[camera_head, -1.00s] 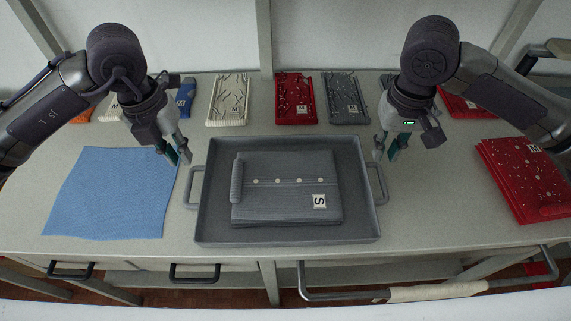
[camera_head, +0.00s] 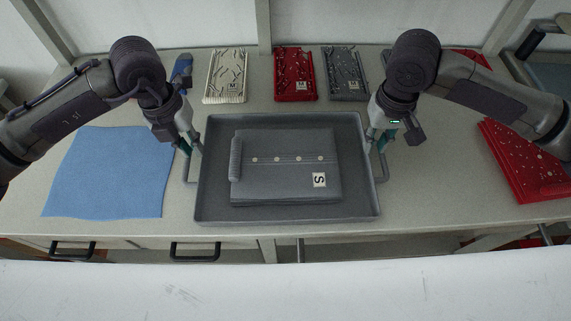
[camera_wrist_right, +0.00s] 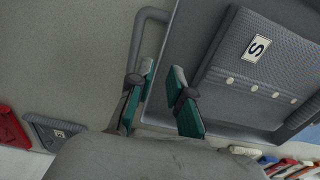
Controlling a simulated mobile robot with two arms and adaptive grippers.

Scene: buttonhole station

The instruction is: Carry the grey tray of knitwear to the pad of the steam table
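The grey tray (camera_head: 210,213) lies on the table with a folded grey knit garment (camera_head: 285,185) in it, buttoned and tagged "S". The tray also shows in the right wrist view (camera_wrist_right: 182,40). My left gripper (camera_head: 189,147) is at the tray's left handle (camera_head: 187,168), its fingers looking apart. My right gripper (camera_head: 377,138) is at the right handle (camera_head: 384,165). In the right wrist view my right fingers (camera_wrist_right: 163,88) are open, with the handle (camera_wrist_right: 137,38) running down toward them. Whether either handle lies between the fingers is not clear.
A blue cloth (camera_head: 108,172) lies left of the tray. Bare table separates the stack from the tray.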

